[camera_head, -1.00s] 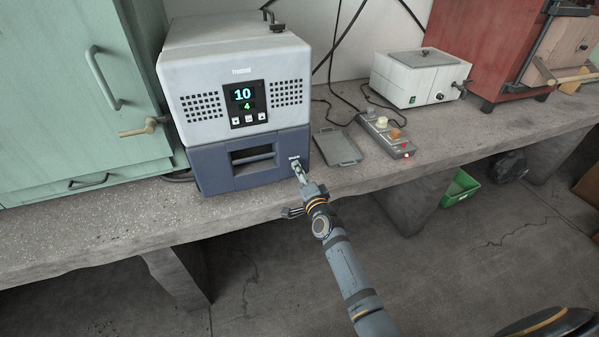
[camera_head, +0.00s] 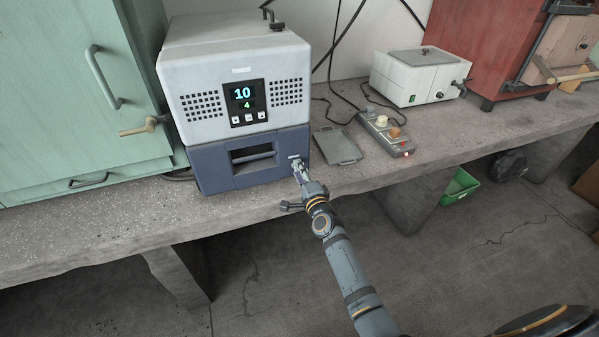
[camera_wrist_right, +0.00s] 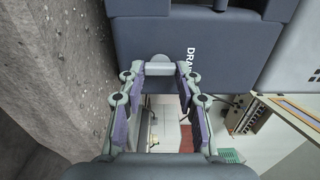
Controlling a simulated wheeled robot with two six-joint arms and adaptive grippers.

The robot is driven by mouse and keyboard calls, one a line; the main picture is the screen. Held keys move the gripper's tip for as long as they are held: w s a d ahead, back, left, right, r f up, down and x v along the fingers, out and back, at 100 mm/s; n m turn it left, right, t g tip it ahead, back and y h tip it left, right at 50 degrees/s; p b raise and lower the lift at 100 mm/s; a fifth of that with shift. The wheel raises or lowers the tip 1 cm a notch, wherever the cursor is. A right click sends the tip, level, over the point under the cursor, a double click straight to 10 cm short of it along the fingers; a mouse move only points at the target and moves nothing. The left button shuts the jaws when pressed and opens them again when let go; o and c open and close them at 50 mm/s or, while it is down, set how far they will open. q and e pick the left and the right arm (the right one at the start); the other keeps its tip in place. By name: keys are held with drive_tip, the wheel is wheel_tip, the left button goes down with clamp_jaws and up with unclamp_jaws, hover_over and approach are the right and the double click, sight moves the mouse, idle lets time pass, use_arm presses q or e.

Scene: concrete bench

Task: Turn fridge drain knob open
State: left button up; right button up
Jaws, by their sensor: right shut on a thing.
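The fridge is a box with a white upper body (camera_head: 235,65) and a dark blue lower part (camera_head: 215,181), standing on the bench. The drain knob (camera_wrist_right: 159,66) is a small light grey piece on the blue front, beside lettering that reads "DRA" with the rest hidden. My right gripper (camera_head: 298,168) reaches the lower right corner of the blue front. In the right wrist view, its fingertips (camera_wrist_right: 160,70) are shut on the knob from both sides. In the head view the gripper mostly hides the knob. My left gripper is not in view.
A white bath (camera_head: 418,76) and a red cabinet (camera_head: 480,45) stand farther right. A green cabinet (camera_head: 60,110) is at left. The bench edge runs below the fridge.

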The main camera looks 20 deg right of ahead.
drive_tip(key=o, duration=1.2)
drive_tip(key=shift+c, duration=0.2)
drive_tip(key=shift+s, duration=0.1)
drive_tip(key=shift+s+f, duration=0.1)
drive_tip(key=shift+s, duration=0.2)
drive_tip(key=s, duration=1.1)
drive_tip(key=shift+s+d, duration=0.15)
drive_tip(key=shift+d, duration=0.1)
